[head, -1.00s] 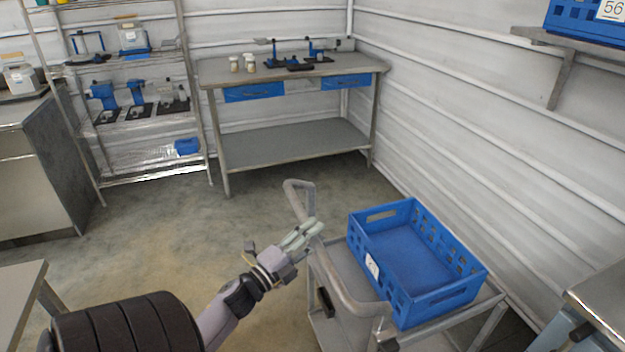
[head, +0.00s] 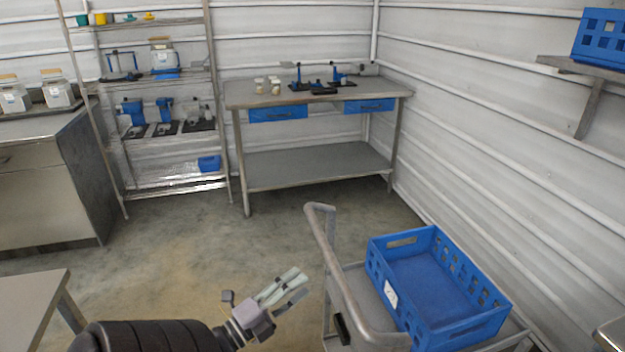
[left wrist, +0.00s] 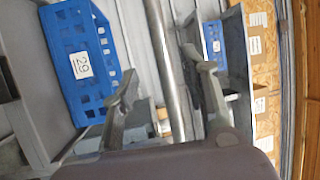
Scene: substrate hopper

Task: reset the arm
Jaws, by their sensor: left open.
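My left gripper (head: 290,287) is in the lower middle of the head view, open and empty, left of the cart's handle (head: 338,280) and apart from it. In the left wrist view its two fingers (left wrist: 160,85) stand apart with nothing held, and the grey handle bar shows beyond them. The blue crate (head: 375,270) sits on the cart to the right of the gripper and looks empty. The crate also shows in the left wrist view (left wrist: 60,50), with a label reading 29. My right gripper is not in view.
A steel workbench (head: 315,162) with blue drawers stands at the back, beside a wire shelf (head: 170,190). A cabinet (head: 45,180) is at the left and a table corner (head: 35,300) at lower left. A wall shelf (head: 572,65) is at upper right. The middle floor is clear.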

